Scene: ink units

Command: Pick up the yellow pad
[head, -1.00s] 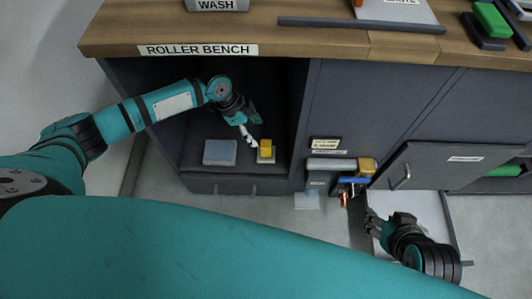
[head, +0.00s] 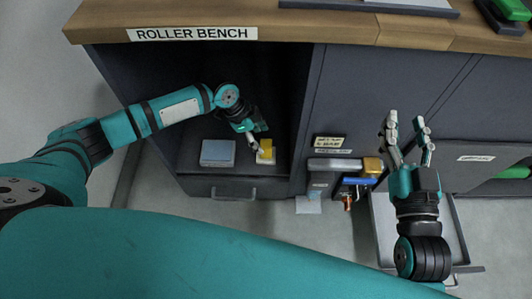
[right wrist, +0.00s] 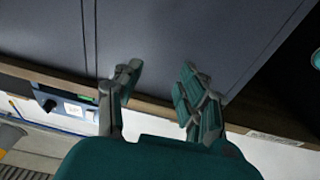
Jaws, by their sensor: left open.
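The yellow pad (head: 267,145) is a small block on a pale base (head: 265,160) on the floor of the open bay under the bench. My left gripper (head: 260,143) is open and reaches into the bay from the left, its fingertips right at the pad's left side. I cannot tell whether they touch it. My right gripper (head: 408,120) is open and empty, raised in front of the cabinet on the right, fingers pointing up in the head view. It also shows in the right wrist view (right wrist: 160,72), with nothing between its fingers.
A flat blue-grey pad (head: 217,153) lies left of the yellow pad. The bay's side wall (head: 303,110) and the wooden bench top (head: 300,24) bound the space. A fixture with a yellow end (head: 372,167) stands to the right. A pale open drawer (head: 383,225) is below my right gripper.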

